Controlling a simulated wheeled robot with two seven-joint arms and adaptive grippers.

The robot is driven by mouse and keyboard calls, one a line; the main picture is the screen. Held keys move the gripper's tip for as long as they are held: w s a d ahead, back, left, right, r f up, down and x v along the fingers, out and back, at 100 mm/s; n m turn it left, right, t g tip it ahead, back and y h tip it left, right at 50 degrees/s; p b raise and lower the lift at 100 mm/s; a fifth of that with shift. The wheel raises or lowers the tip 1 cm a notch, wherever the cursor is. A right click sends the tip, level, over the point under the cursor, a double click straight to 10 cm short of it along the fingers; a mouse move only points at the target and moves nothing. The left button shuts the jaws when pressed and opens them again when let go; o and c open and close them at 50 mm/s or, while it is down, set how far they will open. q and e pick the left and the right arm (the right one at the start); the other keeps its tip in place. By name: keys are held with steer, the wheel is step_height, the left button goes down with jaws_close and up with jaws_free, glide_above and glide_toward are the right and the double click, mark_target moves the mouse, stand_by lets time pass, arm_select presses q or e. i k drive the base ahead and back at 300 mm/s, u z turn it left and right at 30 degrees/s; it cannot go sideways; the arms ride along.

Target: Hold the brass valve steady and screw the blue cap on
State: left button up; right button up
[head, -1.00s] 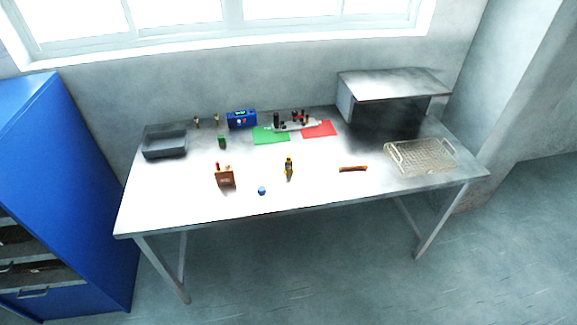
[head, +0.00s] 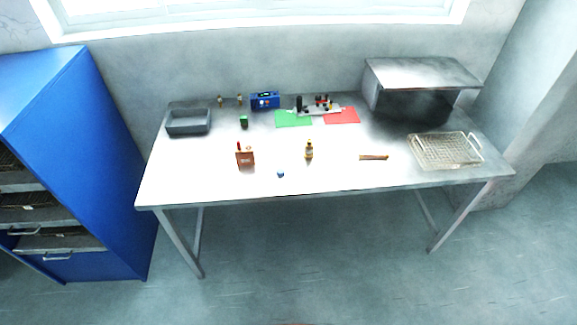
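A small brass valve (head: 309,150) stands upright near the middle of the metal table (head: 340,178). A small blue cap (head: 281,174) lies on the table in front of it and to its left, near the front edge. The cap and the valve are apart. Neither of my grippers shows in the head view.
An orange-brown block with tools (head: 245,158) stands left of the valve. A brown bar (head: 374,157) and a wire basket (head: 444,150) are to the right. A grey bin (head: 188,122), blue device (head: 265,100), green mat (head: 293,118) and red mat (head: 341,115) lie further back. A blue cabinet (head: 80,150) stands left.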

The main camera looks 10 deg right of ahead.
mark_target(308, 153)
steer(key=k, duration=0.65)
steer(key=z, duration=0.55)
steer(key=i, duration=1.15)
steer(key=u, duration=0.65)
steer(key=i, duration=0.35)
steer(key=u, duration=0.45)
